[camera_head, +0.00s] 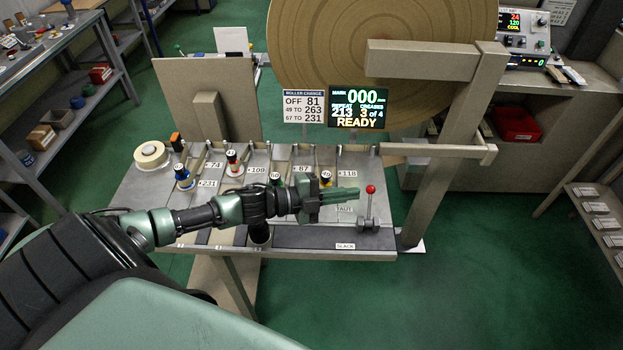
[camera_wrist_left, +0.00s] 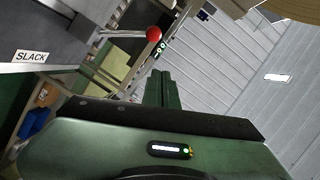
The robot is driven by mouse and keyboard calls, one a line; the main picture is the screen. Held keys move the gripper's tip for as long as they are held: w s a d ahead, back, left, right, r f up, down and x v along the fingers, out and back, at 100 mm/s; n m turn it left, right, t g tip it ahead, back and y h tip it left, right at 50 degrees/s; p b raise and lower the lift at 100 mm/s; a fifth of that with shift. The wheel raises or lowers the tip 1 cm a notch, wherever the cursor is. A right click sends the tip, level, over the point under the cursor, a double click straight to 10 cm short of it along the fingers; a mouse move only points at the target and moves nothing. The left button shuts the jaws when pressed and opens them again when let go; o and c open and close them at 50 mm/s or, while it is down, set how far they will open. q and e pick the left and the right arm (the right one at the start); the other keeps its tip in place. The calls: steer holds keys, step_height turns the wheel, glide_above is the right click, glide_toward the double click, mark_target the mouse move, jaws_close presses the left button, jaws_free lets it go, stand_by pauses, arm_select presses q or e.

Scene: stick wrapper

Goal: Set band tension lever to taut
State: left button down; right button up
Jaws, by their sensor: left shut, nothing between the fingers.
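The band tension lever (camera_head: 369,207) stands at the right end of the machine's bench, a thin metal rod with a red ball knob (camera_head: 370,189) on a grey base. It looks about upright. A TAUT label (camera_head: 345,209) lies on its far side and a SLACK label (camera_head: 345,246) on its near side. My left gripper (camera_head: 356,194) is shut and empty, its fingertips just left of the knob, with a small gap seeming to remain. In the left wrist view the knob (camera_wrist_left: 153,33) shows beyond and left of the shut fingers (camera_wrist_left: 162,88). My right gripper is not in view.
The bench holds numbered slots with coloured rollers, a blue one (camera_head: 182,178) and a red one (camera_head: 233,163), and a tape roll (camera_head: 151,155). A display (camera_head: 358,107) reads READY. A slanted post (camera_head: 455,145) and crossbar stand right of the lever.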

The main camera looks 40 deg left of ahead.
arm_select(q)
steer(key=b+v, duration=0.1)
steer(key=v, duration=0.7)
steer(key=shift+a+b, duration=0.4)
steer(key=shift+a, duration=0.1)
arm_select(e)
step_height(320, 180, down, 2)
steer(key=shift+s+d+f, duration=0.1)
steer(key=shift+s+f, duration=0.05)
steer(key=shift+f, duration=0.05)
